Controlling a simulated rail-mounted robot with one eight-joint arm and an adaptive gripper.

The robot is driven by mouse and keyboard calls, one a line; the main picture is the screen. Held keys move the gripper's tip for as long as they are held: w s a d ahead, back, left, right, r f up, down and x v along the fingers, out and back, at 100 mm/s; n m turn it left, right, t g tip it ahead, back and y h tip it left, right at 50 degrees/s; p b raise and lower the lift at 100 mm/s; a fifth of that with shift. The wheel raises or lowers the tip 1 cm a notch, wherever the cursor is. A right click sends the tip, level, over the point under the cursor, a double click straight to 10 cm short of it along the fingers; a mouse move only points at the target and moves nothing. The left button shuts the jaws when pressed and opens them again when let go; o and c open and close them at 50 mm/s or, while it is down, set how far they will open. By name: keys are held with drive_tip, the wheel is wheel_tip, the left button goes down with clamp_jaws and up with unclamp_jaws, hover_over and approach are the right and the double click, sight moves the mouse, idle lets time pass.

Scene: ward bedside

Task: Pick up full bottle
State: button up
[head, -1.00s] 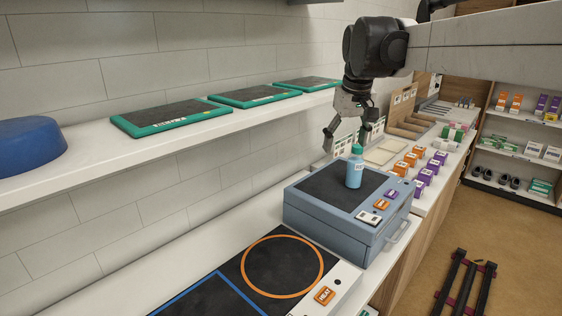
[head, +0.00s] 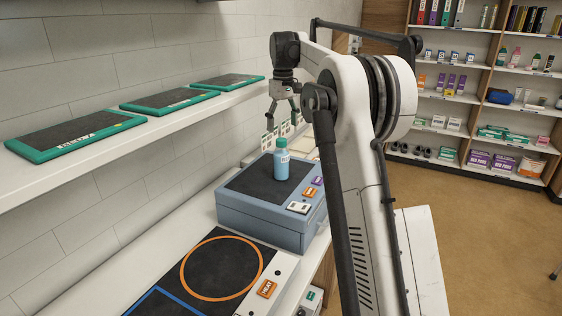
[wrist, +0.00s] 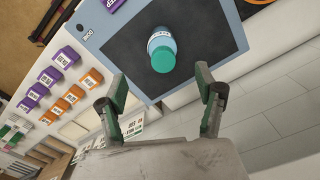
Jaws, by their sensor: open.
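A light-blue bottle (head: 281,160) with a teal cap and a white label stands upright on the black top of a blue-grey box (head: 262,217). My gripper (head: 284,116) is open and empty, pointing down above and behind the bottle, apart from it. In the wrist view the bottle (wrist: 162,50) is seen from above with its cap toward me. It lies beyond the two spread fingertips (wrist: 162,88), roughly midway between them. How full the bottle is cannot be told.
Small buttons (head: 298,207) line the box's right edge. A black mat with an orange ring (head: 183,282) lies in front. Green-edged trays (head: 75,131) rest on the wall shelf at left. In the wrist view, orange and purple boxes (wrist: 75,93) stand beside the box.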

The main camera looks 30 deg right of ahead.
sight(283, 139)
wheel_tip(283, 139, down, 8)
drive_tip(key=shift+f, duration=0.1)
drive_tip(key=shift+a+f+p, duration=0.15)
drive_tip(key=shift+f+p, duration=0.2)
drive_tip(key=shift+f, duration=0.95)
drive_tip(key=shift+a+f+p, duration=0.1)
drive_tip(key=shift+f+p, duration=0.2)
drive_tip(key=shift+f, duration=1)
drive_tip(key=c, duration=1.6)
drive_tip(key=shift+r, duration=0.1)
